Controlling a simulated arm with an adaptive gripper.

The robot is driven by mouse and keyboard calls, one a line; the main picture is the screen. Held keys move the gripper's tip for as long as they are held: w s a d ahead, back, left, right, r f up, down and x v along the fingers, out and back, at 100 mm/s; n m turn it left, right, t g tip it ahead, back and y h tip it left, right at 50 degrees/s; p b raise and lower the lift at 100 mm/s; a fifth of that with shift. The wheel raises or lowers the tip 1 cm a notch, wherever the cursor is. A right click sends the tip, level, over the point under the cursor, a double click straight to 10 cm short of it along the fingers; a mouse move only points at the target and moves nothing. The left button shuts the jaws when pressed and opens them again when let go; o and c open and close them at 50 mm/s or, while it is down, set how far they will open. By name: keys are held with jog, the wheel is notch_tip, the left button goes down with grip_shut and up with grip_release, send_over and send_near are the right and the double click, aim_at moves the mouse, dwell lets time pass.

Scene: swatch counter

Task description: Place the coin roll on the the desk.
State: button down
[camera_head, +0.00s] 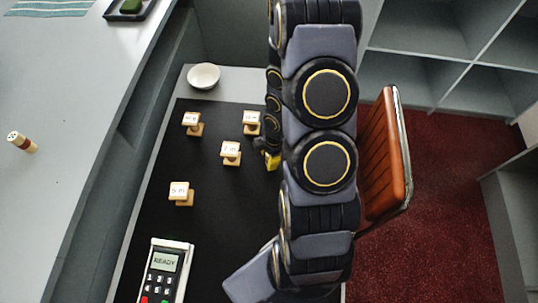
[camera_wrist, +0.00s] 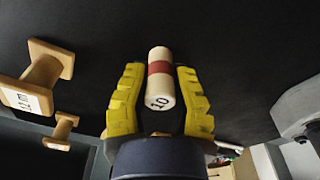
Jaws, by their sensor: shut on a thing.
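The coin roll (camera_wrist: 160,80) is a cream cylinder with a red band and the number 10 on its near end. It lies between the yellow fingers of my gripper (camera_wrist: 160,88) in the wrist view, and they are shut on it. In the head view my arm hides the roll, and only a little of my yellow gripper (camera_head: 272,159) shows beside the arm. The desk (camera_head: 188,89) has a grey edge and a black top surface. The black surface lies behind the roll in the wrist view; I cannot tell whether the roll touches it.
Several labelled wooden spools (camera_head: 230,152) stand on the black surface. A white bowl (camera_head: 203,76) is at the back and a card terminal (camera_head: 165,270) at the front. A brown chair (camera_head: 385,155) is right of my arm.

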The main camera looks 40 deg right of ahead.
jog(key=c, duration=1)
grip_release()
jog(key=r, duration=0.3)
jog(key=d+r, duration=0.1)
jog(key=r, duration=0.7)
jog(key=shift+s+d+r, duration=0.1)
jog(key=shift+s+d, duration=0.05)
jog(key=shift+s+r, duration=0.1)
jog(key=shift+r, duration=0.35)
jog(key=s+a+r+m, duration=0.4)
jog(key=r, duration=0.1)
jog(key=s+a+r+m+g+h, duration=0.1)
jog(key=s+a+r+m, duration=0.3)
jog(key=a+r+m, duration=0.1)
jog(key=s+a+r+m+g, duration=0.1)
jog(key=s+a+r+m, duration=0.3)
jog(key=r, duration=0.3)
jog(key=shift+a+m, duration=0.45)
jog(key=shift+m, duration=0.05)
